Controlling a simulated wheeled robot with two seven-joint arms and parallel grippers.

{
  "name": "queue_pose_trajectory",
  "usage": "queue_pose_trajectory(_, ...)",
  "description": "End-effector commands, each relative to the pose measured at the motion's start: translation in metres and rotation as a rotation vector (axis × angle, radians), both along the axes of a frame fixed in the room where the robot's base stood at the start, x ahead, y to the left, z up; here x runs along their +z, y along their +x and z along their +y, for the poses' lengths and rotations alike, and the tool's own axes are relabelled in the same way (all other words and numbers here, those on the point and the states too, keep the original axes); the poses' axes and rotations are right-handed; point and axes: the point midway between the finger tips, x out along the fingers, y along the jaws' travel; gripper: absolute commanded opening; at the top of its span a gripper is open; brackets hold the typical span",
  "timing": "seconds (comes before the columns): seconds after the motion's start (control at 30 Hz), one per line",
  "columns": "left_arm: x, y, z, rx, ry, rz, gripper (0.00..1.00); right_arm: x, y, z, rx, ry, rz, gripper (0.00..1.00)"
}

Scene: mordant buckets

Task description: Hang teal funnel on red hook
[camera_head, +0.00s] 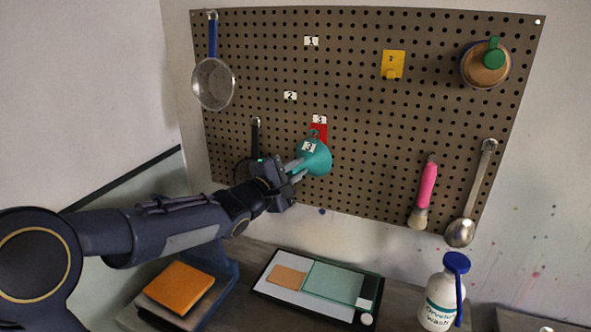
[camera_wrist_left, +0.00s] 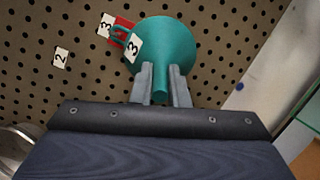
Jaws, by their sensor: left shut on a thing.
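The teal funnel (camera_head: 318,162) is held up at the pegboard, right by the red hook (camera_head: 319,129). It carries a white label with a 3. My left gripper (camera_head: 298,165) is shut on the funnel's spout. In the left wrist view the funnel (camera_wrist_left: 174,45) has its wide cone away from me, and its spout sits between the fingers of my left gripper (camera_wrist_left: 161,88). Its hanging loop (camera_wrist_left: 121,32) overlaps the red hook (camera_wrist_left: 123,22). I cannot tell whether the loop is around the hook or only in front of it. My right gripper is not in view.
On the pegboard (camera_head: 360,110) hang a strainer (camera_head: 213,84), a yellow hook (camera_head: 393,65), a pink-handled brush (camera_head: 426,190) and a metal spoon (camera_head: 473,195). A dark pan-like item is partly behind my gripper. Below stand a scale, a tray and a bottle (camera_head: 440,297).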

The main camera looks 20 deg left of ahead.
Motion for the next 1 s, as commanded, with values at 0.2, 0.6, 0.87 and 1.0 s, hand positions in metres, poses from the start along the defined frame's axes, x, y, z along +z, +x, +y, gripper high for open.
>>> queue_pose_trajectory(0.2, 0.000, 0.000, 0.000, 0.000, 0.000, 0.000, 0.25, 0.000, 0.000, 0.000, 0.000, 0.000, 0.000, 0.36)
queue_pose_trajectory(0.6, 0.000, -0.001, 0.001, 0.000, 0.000, 0.000, 0.40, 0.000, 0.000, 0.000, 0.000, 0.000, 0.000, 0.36)
queue_pose_trajectory(0.87, 0.000, -0.035, 0.013, 0.004, 0.000, -0.001, 0.40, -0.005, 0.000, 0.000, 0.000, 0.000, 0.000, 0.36)
queue_pose_trajectory(1.0, 0.001, -0.057, 0.020, 0.003, 0.001, -0.001, 0.40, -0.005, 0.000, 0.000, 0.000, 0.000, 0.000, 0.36)
